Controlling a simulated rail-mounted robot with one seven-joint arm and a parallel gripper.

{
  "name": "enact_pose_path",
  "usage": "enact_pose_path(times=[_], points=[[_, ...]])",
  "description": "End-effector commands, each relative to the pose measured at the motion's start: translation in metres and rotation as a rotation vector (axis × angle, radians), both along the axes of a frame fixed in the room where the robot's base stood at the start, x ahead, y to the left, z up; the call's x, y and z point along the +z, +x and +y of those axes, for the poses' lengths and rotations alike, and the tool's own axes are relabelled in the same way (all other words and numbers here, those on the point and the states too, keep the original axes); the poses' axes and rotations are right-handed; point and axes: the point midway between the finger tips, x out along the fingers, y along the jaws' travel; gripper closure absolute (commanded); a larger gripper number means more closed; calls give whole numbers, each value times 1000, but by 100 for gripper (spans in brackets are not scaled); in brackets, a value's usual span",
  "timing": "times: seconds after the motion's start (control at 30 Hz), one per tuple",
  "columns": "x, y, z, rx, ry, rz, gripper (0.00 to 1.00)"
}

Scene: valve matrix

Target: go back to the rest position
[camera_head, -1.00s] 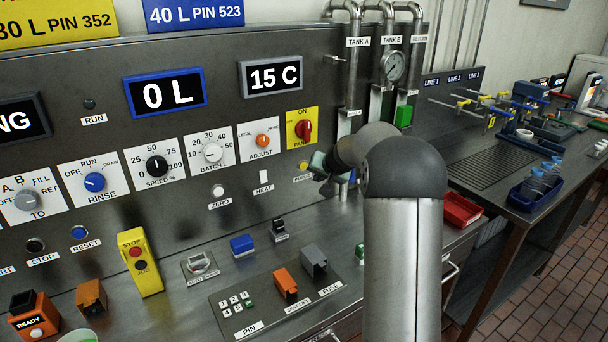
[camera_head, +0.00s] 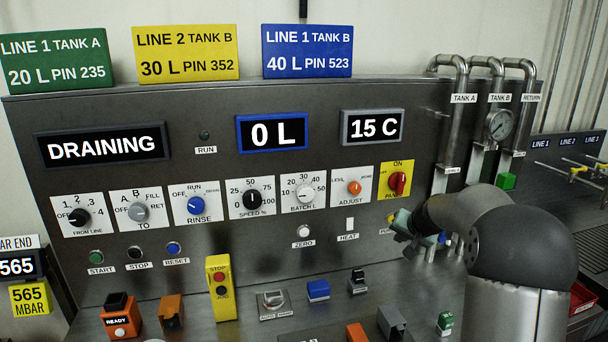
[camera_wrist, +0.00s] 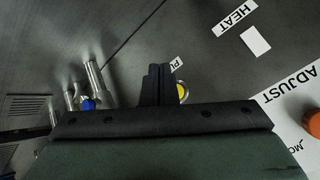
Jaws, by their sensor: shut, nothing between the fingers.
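My gripper (camera_wrist: 157,84) is shut and empty in the wrist view, its dark fingers pressed together in front of the grey panel. A yellow button (camera_wrist: 183,91) shows just beside the fingertips, partly hidden by them. In the head view my gripper (camera_head: 398,243) is at the right part of the panel, below the yellow panel switch (camera_head: 397,181) and left of the pipes; my arm reaches in from the lower right. I cannot tell whether the fingertips touch the panel.
The panel screen reads DRAINING (camera_head: 104,146), with 0 L (camera_head: 272,132) and 15 C (camera_head: 373,127) beside it. Knobs and buttons line the panel. Vertical pipes (camera_head: 455,120) stand close to my arm. A yellow stop box (camera_head: 220,288) stands on the counter.

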Motion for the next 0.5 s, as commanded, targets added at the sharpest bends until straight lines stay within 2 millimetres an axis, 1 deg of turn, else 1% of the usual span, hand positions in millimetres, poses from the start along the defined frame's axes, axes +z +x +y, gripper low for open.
enact_pose_path(times=[0.03,0.07,0.1,0.17,0.2,0.27,0.3,0.37,0.4,0.47,0.5], points=[[7,-18,26,44,-10,28,100],[9,-31,40,70,-16,53,100],[11,-52,60,108,-27,89,100],[13,-88,89,166,-47,150,100],[13,-114,107,202,-61,190,100],[11,-154,130,255,-83,252,100],[8,-182,143,289,-100,293,100],[3,-226,158,334,-127,356,100],[-1,-254,167,362,-145,396,100],[-8,-295,176,400,-173,454,100],[-13,-320,180,422,-193,487,100]])
